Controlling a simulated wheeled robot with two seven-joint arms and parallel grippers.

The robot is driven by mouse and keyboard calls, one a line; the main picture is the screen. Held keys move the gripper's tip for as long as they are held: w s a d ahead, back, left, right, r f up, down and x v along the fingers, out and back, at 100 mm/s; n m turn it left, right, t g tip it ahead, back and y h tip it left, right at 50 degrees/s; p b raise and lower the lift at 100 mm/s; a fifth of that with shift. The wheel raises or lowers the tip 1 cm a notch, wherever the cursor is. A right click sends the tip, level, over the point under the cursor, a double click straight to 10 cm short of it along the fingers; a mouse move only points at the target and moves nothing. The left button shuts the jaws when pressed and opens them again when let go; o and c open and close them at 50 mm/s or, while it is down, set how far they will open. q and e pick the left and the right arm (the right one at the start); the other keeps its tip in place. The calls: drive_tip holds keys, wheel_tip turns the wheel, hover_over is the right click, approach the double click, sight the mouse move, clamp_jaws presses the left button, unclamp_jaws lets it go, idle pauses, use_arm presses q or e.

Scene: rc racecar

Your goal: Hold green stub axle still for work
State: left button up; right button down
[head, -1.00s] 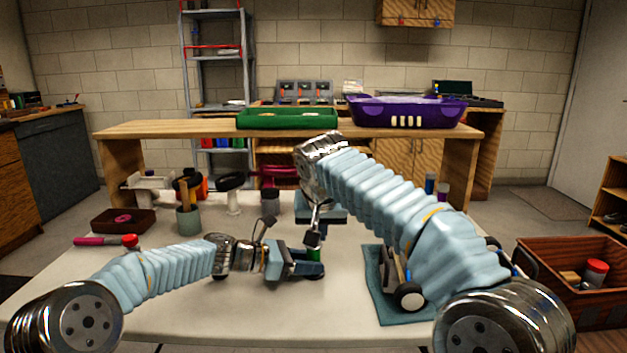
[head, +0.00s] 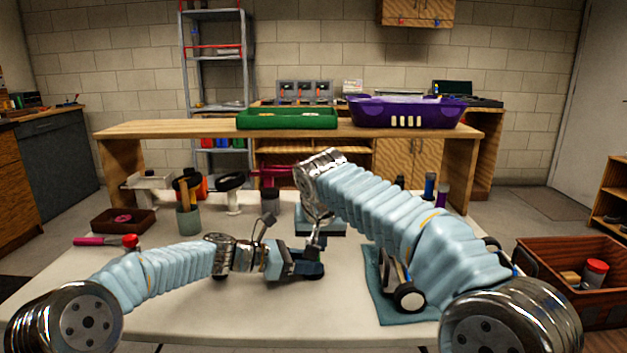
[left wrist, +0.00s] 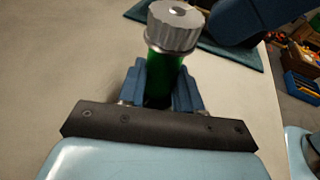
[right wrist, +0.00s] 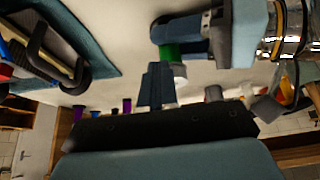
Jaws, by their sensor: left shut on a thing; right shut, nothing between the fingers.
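The green stub axle (left wrist: 158,88) is a green cylinder with a silver ridged knob (left wrist: 172,28) at its end. My left gripper (left wrist: 160,92) is shut on it, one blue finger on each side. In the head view, my left gripper (head: 305,268) is above the middle of the table and the axle is hidden. My right gripper (right wrist: 158,82) is shut and empty. In the right wrist view its fingertips are close to the axle (right wrist: 180,52) and the knob; I cannot tell whether they touch. In the head view the right gripper (head: 313,250) hangs over the left fingertips.
A teal mat (head: 378,290) with a partly hidden wheeled car lies to the right, under my right arm. A green cup with tools (head: 188,220), a dark red tray (head: 122,222) and a screwdriver (head: 105,241) are on the left. The front of the table is clear.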

drive_tip(key=shift+a, duration=1.15)
drive_tip(key=shift+w+a, duration=0.1)
idle(0.4)
wheel_tip(320, 180, up, 6)
drive_tip(key=shift+s+a, duration=0.15)
drive_tip(key=shift+s, duration=0.3)
idle(0.4)
